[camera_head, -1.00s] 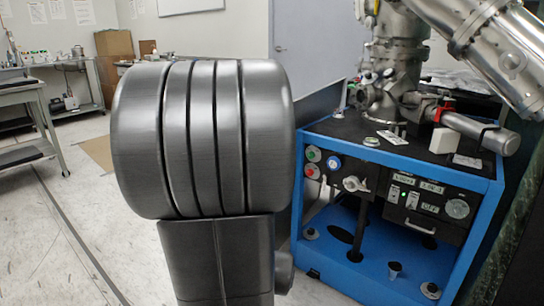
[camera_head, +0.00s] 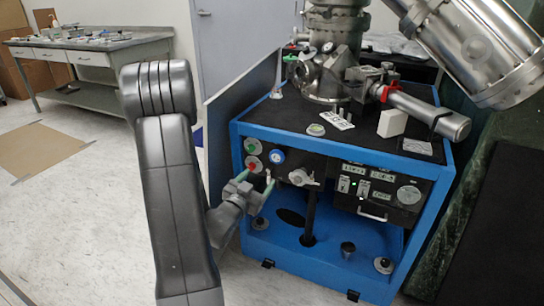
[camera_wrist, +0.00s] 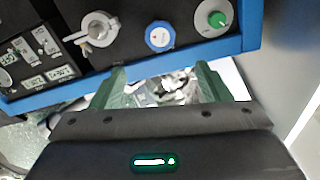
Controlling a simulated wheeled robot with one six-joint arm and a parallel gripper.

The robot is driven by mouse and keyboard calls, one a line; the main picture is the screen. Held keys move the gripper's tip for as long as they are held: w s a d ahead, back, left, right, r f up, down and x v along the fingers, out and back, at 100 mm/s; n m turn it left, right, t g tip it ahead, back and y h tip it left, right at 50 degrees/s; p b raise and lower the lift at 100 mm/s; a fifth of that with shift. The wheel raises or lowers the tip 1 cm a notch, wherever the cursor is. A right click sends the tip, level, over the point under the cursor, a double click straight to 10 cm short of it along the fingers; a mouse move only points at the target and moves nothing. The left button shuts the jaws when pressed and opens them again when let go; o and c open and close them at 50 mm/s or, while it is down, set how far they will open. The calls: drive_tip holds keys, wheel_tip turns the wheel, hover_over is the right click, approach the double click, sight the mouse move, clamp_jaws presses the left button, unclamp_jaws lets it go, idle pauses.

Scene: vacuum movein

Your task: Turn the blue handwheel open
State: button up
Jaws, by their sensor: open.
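The blue handwheel (camera_head: 277,156) is a small round wheel with a pale centre on the cabinet's front panel. It also shows in the wrist view (camera_wrist: 160,36), top middle, just beyond my fingertips. My gripper (camera_head: 256,182) is open and empty, its green-tipped fingers pointing at the panel, slightly below and left of the wheel in the head view. In the wrist view the two green fingers (camera_wrist: 160,70) stand apart with the wheel lying above the gap between them. No contact with the wheel shows.
A green knob (camera_head: 252,147) and a red knob (camera_head: 253,164) sit left of the wheel. A grey valve (camera_head: 303,177) sits to its right, close by. The blue cabinet frame (camera_head: 330,146) surrounds the panel; steel vacuum parts (camera_head: 337,72) stand on top.

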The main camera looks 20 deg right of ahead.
sight(276, 158)
drive_tip(key=b+x, duration=0.1)
drive_tip(key=x, duration=1.1)
drive_tip(key=shift+w+d, duration=0.3)
drive_tip(key=shift+c, duration=0.2)
drive_tip(key=c, duration=0.9)
